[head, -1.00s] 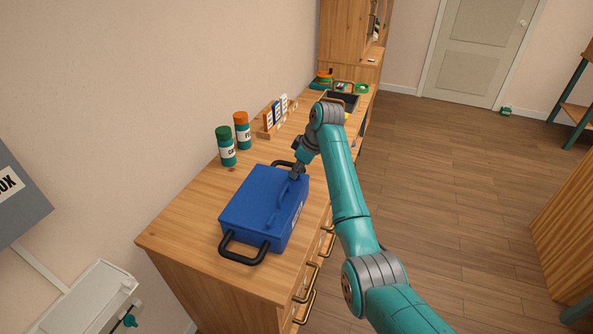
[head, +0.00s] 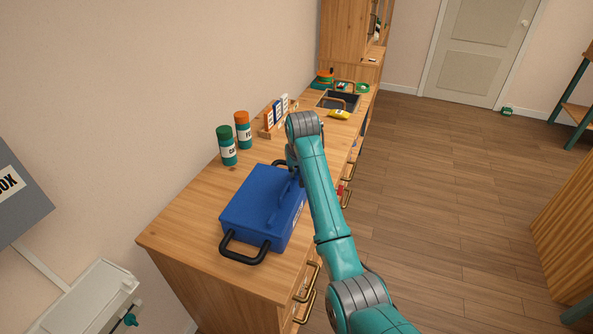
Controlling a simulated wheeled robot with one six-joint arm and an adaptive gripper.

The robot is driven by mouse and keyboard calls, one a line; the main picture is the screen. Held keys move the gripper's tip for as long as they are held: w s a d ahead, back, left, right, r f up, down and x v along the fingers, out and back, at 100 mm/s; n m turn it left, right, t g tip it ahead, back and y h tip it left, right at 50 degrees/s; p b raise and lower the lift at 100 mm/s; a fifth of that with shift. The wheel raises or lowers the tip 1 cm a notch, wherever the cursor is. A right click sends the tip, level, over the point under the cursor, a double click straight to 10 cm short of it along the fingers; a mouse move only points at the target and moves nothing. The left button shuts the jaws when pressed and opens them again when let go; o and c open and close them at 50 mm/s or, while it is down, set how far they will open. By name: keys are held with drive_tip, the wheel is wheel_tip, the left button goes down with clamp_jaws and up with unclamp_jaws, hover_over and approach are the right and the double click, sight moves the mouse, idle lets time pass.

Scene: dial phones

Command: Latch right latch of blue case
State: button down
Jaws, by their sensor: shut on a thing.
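The blue case (head: 258,200) lies closed on the wooden counter, with a blue handle along its top and black side handles (head: 243,252). My gripper (head: 294,174) is at the case's far right corner, mostly hidden behind my own wrist and forearm. It appears shut on part of the case there; the contact itself is covered. The right latch cannot be made out, as my arm covers that end of the case's right side.
Two jars with green (head: 225,142) and orange (head: 243,128) lids stand behind the case by the wall. A small rack (head: 277,112) and a sink (head: 340,101) are further along the counter (head: 175,232). Drawer handles (head: 309,283) stick out at the front.

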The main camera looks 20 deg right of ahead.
drive_tip(key=m+h, duration=0.1)
drive_tip(key=m, duration=0.2)
drive_tip(key=m+h, duration=0.1)
drive_tip(key=m, duration=0.1)
drive_tip(key=shift+a+m+g, duration=0.15)
drive_tip(key=shift+m+g, duration=0.25)
idle(0.4)
drive_tip(key=c, duration=1.2)
unclamp_jaws()
drive_tip(key=v, duration=1.2)
drive_tip(key=shift+w+a, duration=0.1)
